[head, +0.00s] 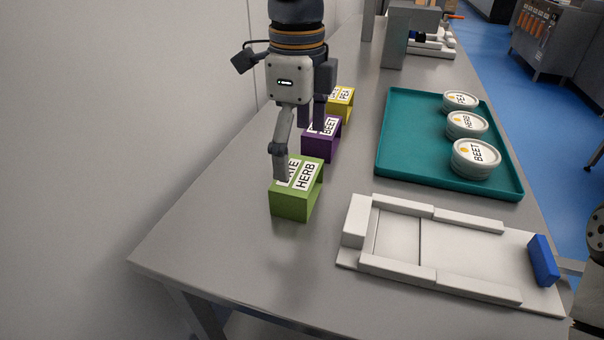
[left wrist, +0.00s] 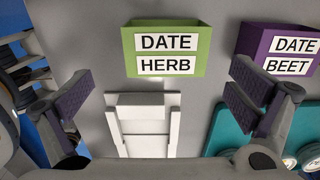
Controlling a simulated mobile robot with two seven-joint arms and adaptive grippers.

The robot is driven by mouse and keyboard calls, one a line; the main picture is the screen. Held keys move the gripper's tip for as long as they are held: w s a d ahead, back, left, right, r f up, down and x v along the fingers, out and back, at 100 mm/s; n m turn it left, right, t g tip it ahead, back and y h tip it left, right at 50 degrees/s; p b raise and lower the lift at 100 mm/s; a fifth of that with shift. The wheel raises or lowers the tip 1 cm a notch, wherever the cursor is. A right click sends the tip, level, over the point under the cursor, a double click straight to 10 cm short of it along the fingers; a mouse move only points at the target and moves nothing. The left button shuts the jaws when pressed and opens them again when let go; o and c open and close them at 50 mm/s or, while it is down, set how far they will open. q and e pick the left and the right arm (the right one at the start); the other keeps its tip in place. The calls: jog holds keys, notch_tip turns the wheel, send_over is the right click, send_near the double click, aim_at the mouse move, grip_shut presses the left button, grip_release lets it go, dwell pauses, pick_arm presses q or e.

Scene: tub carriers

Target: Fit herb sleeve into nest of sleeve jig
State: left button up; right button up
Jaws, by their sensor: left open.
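The green herb sleeve (head: 290,205), labelled DATE and HERB on top, stands on the bench left of the sleeve jig. It also shows at the top of the left wrist view (left wrist: 167,68). The white sleeve jig (head: 470,262) lies flat; its railed nest (head: 398,238) at the left end is empty. A blue block (head: 543,261) stands at its right end. My left gripper (head: 298,150) is open and empty above the sleeve, one finger hiding part of its label. In the left wrist view its fingers (left wrist: 160,98) are wide apart, with the sleeve beyond them.
A purple beet sleeve (head: 322,146) and a yellow pea sleeve (head: 342,106) stand behind the green one. A teal tray (head: 400,172) with pea, herb and beet tubs (head: 466,124) lies behind the jig. A wall runs along the left; bench front left is clear.

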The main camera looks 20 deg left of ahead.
aim_at(298, 173)
pick_arm(q)
jog(key=f, duration=0.8)
jog(key=shift+w+a+f, duration=0.15)
jog(key=shift+w, duration=0.25)
jog(key=c, duration=0.9)
